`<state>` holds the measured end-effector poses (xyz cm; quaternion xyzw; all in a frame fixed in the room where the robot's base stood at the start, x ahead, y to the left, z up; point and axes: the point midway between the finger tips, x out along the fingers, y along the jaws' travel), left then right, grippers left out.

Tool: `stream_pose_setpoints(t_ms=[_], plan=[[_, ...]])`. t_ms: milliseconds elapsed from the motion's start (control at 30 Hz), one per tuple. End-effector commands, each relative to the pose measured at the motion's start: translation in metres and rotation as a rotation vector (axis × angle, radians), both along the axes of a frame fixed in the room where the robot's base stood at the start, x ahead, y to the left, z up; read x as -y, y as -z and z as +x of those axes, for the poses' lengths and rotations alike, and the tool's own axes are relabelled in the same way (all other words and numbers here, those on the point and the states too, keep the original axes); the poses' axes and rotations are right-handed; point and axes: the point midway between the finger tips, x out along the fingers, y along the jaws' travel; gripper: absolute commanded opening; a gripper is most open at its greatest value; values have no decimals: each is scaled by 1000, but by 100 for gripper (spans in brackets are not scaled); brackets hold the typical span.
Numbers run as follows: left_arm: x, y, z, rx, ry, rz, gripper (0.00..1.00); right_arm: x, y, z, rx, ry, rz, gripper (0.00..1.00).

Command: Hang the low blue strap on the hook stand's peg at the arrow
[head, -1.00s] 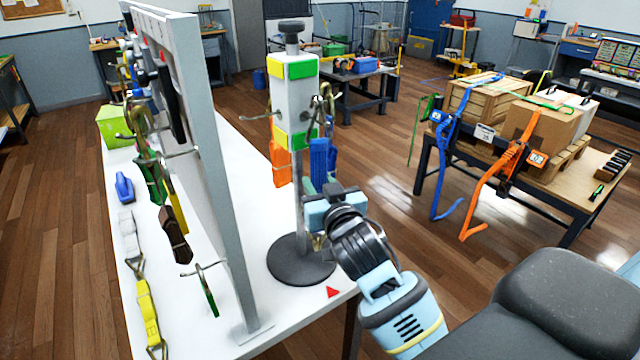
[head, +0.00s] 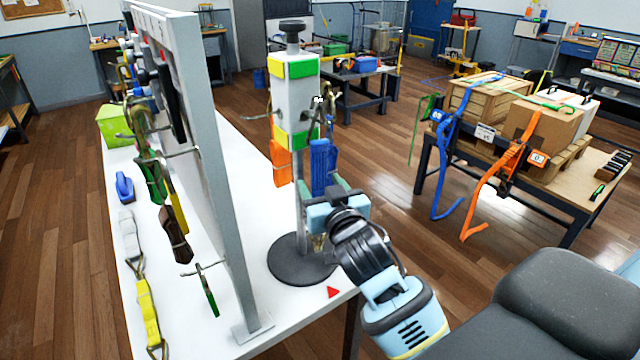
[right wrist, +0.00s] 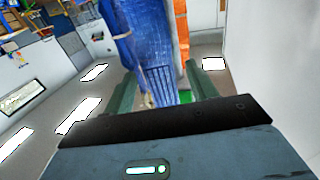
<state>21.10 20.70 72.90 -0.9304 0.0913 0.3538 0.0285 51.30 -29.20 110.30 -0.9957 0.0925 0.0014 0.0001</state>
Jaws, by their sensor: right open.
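The hook stand (head: 297,95) is a grey post with yellow and green patches on a round dark base. My right gripper (head: 333,190) is just below the strap, jaws open. In the right wrist view the blue strap (right wrist: 150,45) hangs between the two spread fingers (right wrist: 163,88). A red arrow (head: 333,292) lies on the white table in front of the base. My left gripper is out of view.
An orange strap (head: 281,163) hangs on the stand's left side. A tall grey panel (head: 222,170) with several hooks and straps stands close on the left. A yellow strap (head: 149,315) lies on the white table (head: 235,140). A table with boxes stands at the right.

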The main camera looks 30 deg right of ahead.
Motion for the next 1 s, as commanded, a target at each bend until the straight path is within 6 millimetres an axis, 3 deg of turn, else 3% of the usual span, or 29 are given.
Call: stream_pose_setpoints(t_ms=[433,1000], plan=[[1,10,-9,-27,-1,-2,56,-11,2,-59,-3,0,2,57],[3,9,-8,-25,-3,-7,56,-13,6,-67,-12,-5,-2,57]])
